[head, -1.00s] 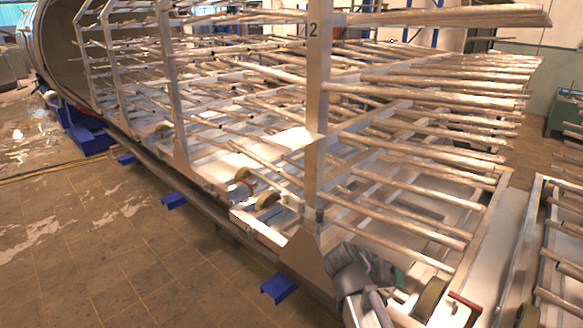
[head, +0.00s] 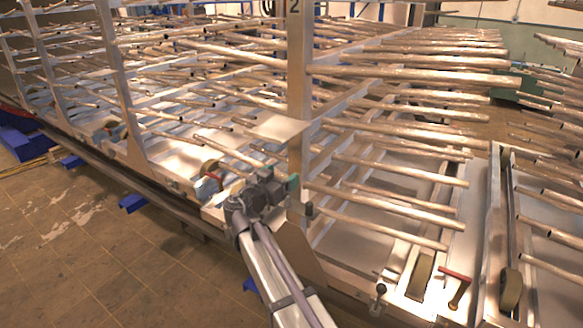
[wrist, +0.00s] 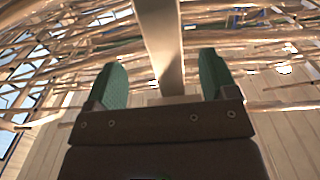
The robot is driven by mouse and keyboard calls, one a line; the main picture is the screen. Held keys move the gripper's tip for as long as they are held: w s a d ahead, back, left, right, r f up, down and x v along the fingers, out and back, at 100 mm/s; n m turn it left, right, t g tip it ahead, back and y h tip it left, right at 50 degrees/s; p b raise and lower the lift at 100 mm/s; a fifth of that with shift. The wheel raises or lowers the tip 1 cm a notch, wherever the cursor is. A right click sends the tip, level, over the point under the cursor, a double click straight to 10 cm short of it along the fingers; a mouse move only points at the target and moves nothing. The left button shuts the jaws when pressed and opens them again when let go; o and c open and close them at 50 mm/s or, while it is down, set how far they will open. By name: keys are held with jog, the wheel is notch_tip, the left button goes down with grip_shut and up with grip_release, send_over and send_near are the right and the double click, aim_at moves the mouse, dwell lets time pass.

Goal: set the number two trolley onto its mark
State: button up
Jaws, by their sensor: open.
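The number two trolley is a pale metal rack of long tubes, with an upright post (head: 299,75) marked "2" near its top. Its front corner is at the bottom middle of the head view. My gripper (head: 287,184) is low beside this post, with green finger pads. In the wrist view the two green fingers (wrist: 162,82) are apart and an upright post (wrist: 160,45) shows between them. I cannot tell whether the fingers touch it. No floor mark for the trolley can be made out.
Another tube rack (head: 545,285) stands close on the right. Blue brackets (head: 132,203) stick out along the rail.

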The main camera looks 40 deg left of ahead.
aim_at(294, 165)
jog(key=w, duration=0.6)
jog(key=shift+a, duration=0.4)
